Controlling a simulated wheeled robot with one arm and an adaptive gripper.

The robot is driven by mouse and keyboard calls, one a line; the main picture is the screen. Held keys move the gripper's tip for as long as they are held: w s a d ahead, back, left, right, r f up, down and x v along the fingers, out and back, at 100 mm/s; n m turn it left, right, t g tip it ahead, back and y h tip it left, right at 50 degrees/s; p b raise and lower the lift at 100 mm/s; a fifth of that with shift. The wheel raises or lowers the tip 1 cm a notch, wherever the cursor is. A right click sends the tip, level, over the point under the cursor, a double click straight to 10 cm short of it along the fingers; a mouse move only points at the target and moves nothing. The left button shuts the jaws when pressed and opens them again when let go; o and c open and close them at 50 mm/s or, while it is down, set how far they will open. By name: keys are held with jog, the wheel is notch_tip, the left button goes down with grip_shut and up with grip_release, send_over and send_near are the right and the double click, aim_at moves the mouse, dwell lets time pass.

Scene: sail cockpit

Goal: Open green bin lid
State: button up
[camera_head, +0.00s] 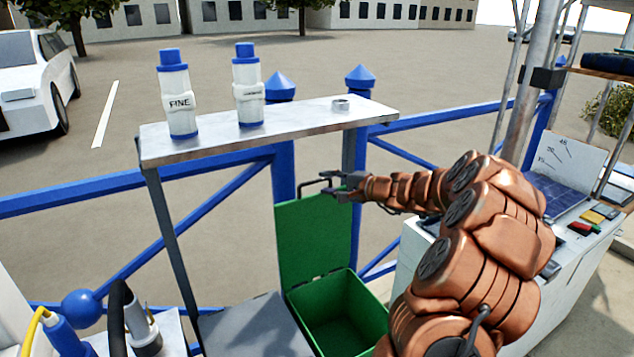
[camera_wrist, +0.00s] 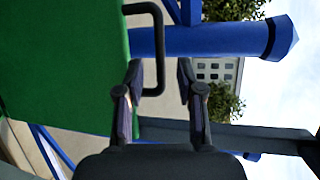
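The green bin (camera_head: 345,312) stands open below the shelf, and its dark green inside shows. Its green lid (camera_head: 312,240) is raised nearly upright at the back; it also fills the left of the wrist view (camera_wrist: 60,60). The lid has a black U-shaped handle (camera_head: 312,184) near its upper edge. In the wrist view the handle's outer bar (camera_wrist: 160,50) shows in the gap between my fingertips. My gripper (camera_head: 336,187) is beside the lid's top right; in the wrist view (camera_wrist: 159,68) its two fingers are apart, with space around the bar.
Blue railing (camera_head: 110,188) runs behind the bin. A grey lid (camera_head: 245,328) lies left of it, a white console (camera_head: 430,265) right.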

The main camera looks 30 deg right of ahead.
aim_at(318, 181)
jog(key=shift+x, duration=2.25)
grip_shut()
